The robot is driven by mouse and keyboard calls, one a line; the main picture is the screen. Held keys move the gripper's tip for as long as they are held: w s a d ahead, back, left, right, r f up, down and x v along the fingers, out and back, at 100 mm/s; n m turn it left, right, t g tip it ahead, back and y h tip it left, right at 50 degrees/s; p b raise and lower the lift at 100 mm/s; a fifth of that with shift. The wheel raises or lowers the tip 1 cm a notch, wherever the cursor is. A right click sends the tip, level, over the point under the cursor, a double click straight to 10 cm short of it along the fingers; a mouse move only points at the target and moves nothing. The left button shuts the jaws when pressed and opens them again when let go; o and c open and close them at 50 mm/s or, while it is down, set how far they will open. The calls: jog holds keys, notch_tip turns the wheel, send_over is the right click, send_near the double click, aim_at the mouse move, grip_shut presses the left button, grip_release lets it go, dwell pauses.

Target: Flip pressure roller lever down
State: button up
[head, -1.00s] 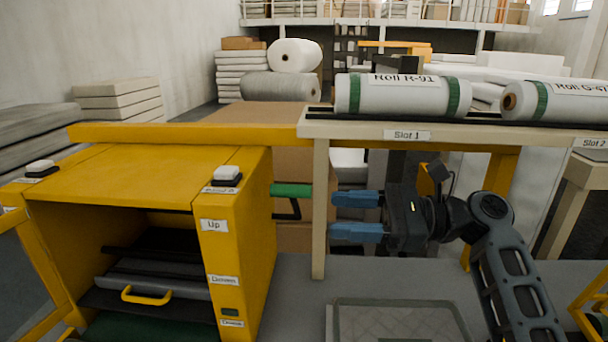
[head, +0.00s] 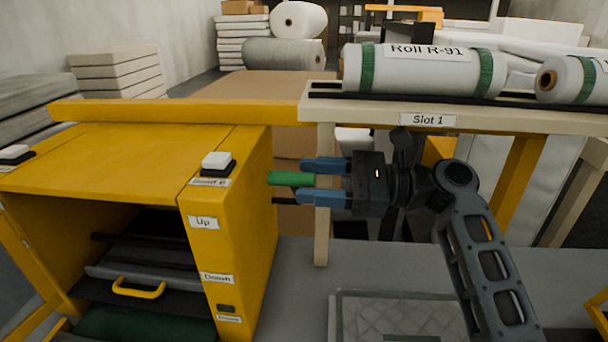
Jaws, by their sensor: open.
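The pressure roller lever has a green handle (head: 290,178) that sticks out from the right side of the yellow machine (head: 232,240), level with the "Up" label (head: 203,222). A "Down" label (head: 217,278) is lower on the same panel. My gripper (head: 312,180) is open, with its two blue fingers pointing left at the handle. The upper finger is by the handle's right end and the lower finger is below it. I cannot tell whether they touch it. Part of the lever's dark arm shows below the handle.
A white-topped button (head: 216,161) sits on the machine's top. To the right, a rack with a "Slot 1" label (head: 428,120) holds Roll R-91 (head: 425,72), and its post (head: 322,240) stands behind my gripper. A grey tray (head: 395,318) lies below.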

jog(key=shift+a, duration=1)
grip_shut()
